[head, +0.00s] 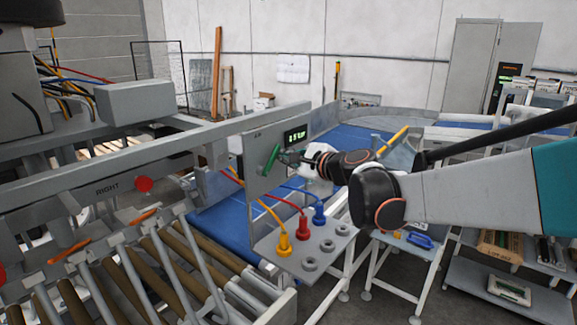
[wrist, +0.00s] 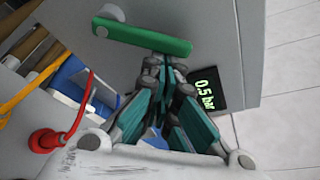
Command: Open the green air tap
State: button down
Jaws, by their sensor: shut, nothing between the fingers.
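The green air tap (head: 272,159) is a lever on a grey panel (head: 256,190); in the head view it slants steeply, upper end to the right. In the wrist view the lever (wrist: 145,37) runs from a pale pivot at upper left towards the right. My gripper (head: 284,157) is shut and empty, with its fingertips right beside the lever. In the wrist view the fingertips (wrist: 164,62) sit just by the lever's free end; I cannot tell if they touch. A display (wrist: 207,88) on the panel reads 0.5 bar.
Yellow (head: 284,245), red (head: 303,228) and blue (head: 319,213) hose plugs stand on a grey shelf (head: 290,259) below the panel. A roller conveyor (head: 150,270) lies at left, and a blue belt (head: 220,222) runs behind. A small table (head: 410,252) stands at right.

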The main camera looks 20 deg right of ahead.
aim_at(279, 150)
jog(key=n, duration=0.1)
jog(key=s+a+r+n+t, duration=0.1)
jog(key=n, duration=0.1)
jog(key=r+n+b, duration=0.1)
jog(key=shift+s+a+r+t+h, duration=0.2)
jog(key=shift+s+a+t+h, duration=0.1)
jog(key=shift+a+t, duration=0.1)
jog(key=shift+s+a+r, duration=0.3)
jog(key=shift+a+r, duration=0.1)
jog(key=shift+a, duration=0.05)
dwell(0.3)
